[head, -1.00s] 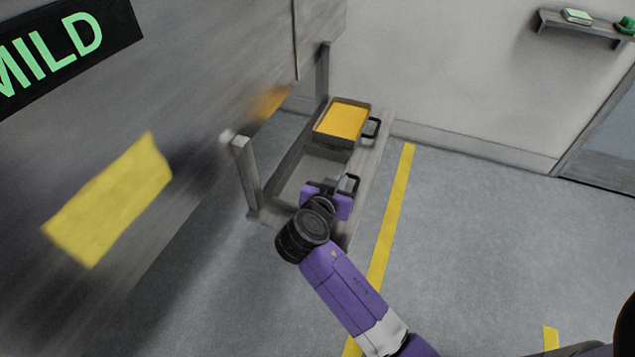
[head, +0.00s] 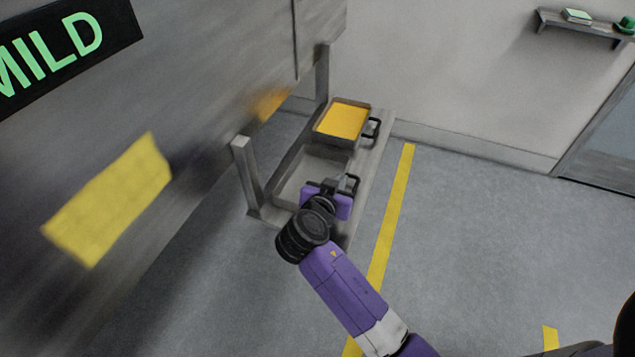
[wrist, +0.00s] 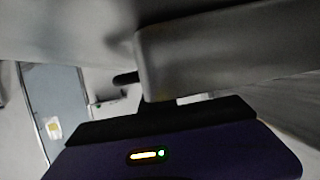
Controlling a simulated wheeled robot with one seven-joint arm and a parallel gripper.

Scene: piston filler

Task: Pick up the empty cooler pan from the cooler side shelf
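The empty cooler pan (head: 313,168) is a grey open metal pan on the near part of the low grey side shelf (head: 372,165). Its dark handle (head: 352,184) is on its right side. My gripper (head: 335,184) is at the near end of the pan, close beside the handle. My purple wrist partly covers that end. In the wrist view a grey metal wall (wrist: 225,50), which looks like the pan, fills the space just past the gripper body. The fingertips are not clear, so I cannot tell whether they close on the handle.
A second pan (head: 335,139) filled with yellow-orange content sits behind the empty one on the shelf. A grey shelf post (head: 246,172) and the large machine panel (head: 200,90) stand to the left.

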